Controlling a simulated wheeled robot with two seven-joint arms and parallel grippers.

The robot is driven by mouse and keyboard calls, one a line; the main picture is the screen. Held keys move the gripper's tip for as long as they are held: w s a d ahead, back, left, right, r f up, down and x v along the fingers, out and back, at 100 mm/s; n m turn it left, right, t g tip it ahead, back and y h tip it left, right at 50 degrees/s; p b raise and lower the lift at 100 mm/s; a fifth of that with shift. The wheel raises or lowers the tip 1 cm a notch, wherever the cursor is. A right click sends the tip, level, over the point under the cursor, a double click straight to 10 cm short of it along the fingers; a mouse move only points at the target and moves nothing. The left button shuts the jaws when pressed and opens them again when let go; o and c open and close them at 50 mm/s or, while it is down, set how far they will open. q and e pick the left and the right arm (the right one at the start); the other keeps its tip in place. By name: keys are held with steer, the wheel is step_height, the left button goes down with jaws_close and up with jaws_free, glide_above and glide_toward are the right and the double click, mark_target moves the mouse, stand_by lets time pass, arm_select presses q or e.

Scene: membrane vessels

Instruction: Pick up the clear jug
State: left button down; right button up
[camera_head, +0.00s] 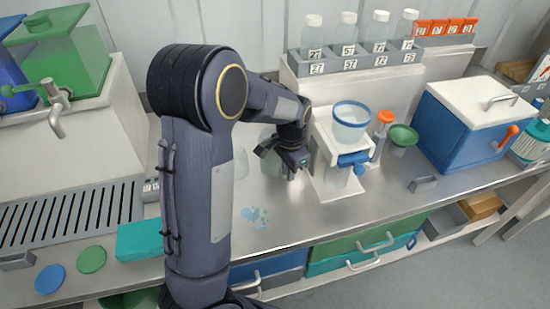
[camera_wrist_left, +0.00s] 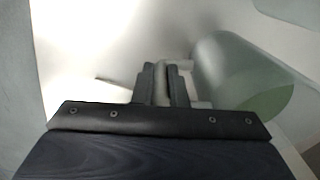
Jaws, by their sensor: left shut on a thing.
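A clear, faintly green jug (camera_wrist_left: 245,75) lies just to the right of the fingers in that view, seen as a see-through cylinder. In the head view the jug (camera_head: 268,152) is faint and partly hidden by my left arm and wrist. I cannot tell whether its base touches the counter. My right gripper is not in view.
A white stand (camera_head: 330,172) holding a blue-rimmed cup (camera_head: 351,122) is close to the gripper's right. A bottle rack (camera_head: 350,84) stands behind. A blue box with a white lid (camera_head: 465,125) is farther right. A blue spill (camera_head: 254,215) marks the counter's front.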

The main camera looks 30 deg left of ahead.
arm_select(q)
steer(key=shift+r, duration=0.15)
steer(key=shift+w+r, duration=0.1)
steer(key=shift+r, duration=0.15)
step_height(320, 180, up, 2)
steer(key=shift+r, duration=0.1)
steer(key=s+d+r+b, duration=0.1)
steer(key=s+d+r, duration=0.8)
steer(key=d+r, duration=0.1)
steer(key=shift+s+d, duration=0.25)
steer(key=shift+d, duration=0.05)
stand_by(0.3)
